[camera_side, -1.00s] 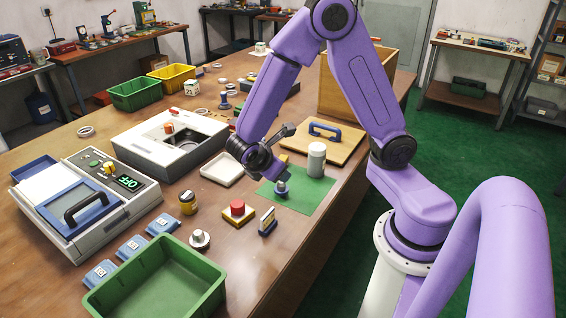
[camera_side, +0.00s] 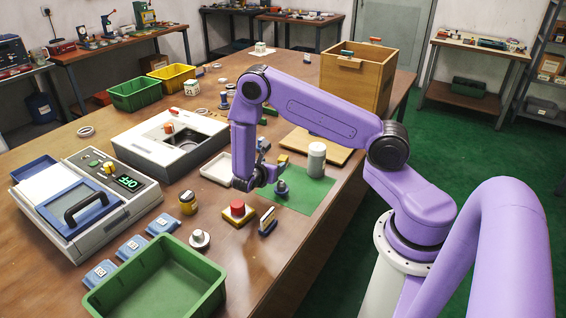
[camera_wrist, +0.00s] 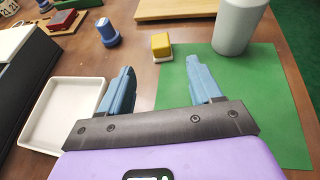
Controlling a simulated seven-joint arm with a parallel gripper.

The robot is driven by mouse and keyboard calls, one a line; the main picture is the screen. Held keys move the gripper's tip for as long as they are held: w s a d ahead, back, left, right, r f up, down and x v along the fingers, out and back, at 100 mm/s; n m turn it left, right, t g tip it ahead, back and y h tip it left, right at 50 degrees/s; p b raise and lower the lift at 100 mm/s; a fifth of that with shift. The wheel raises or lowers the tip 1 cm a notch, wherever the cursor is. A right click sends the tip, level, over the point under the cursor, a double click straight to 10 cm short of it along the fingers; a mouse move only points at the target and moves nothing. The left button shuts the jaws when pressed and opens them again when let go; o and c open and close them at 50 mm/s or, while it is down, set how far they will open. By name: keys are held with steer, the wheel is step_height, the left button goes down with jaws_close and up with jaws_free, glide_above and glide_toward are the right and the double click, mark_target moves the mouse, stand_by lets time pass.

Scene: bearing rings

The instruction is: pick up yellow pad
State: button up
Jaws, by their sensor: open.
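The yellow pad (camera_wrist: 161,45) is a small yellow block with a pale lower part. In the wrist view it stands beyond my fingertips, roughly in line with the gap between them, by the green mat's edge. In the side view a small yellow patch of it (camera_side: 283,158) shows just behind my gripper (camera_side: 267,176). In the wrist view my gripper (camera_wrist: 163,80) is open, with two blue fingers apart and nothing between them. It is apart from the pad.
A grey cylinder (camera_side: 316,160) stands on the green mat (camera_side: 308,196), with a blue-grey knobbed piece (camera_side: 281,188) near my gripper. A white tray (camera_wrist: 62,118) lies left of my fingers. A red-topped yellow block (camera_side: 238,212) and a green bin (camera_side: 157,283) stand nearer the side camera.

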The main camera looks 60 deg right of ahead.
mark_target(282, 159)
steer(key=x, duration=1.2)
steer(key=shift+d+f, duration=0.25)
steer(key=shift+d, duration=0.1)
steer(key=c, duration=1)
